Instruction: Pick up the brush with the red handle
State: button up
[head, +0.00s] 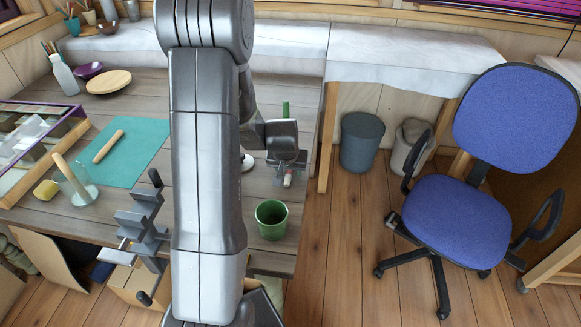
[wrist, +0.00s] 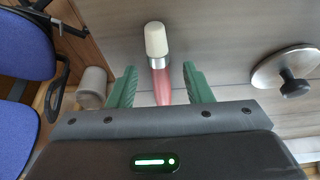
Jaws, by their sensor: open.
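The brush has a pale tip, a metal collar and a reddish handle (wrist: 163,86) in the wrist view. It lies on the grey plank table, its tip pointing away from my gripper. My gripper (wrist: 159,72) is open, with one green finger on each side of the handle and gaps between. The rest of the handle is hidden under the gripper body. In the head view, my gripper (head: 287,160) is near the table's right edge, and only the brush's pale tip (head: 288,180) shows below it.
A green cup (head: 271,219) stands nearer the table's front edge. A metal disc with a black knob (wrist: 290,82) lies to the right in the wrist view. A teal mat (head: 140,160) with a rolling pin (head: 108,146) is farther left. A blue chair (head: 460,220) stands off the table's right side.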

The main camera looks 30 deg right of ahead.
grip_shut()
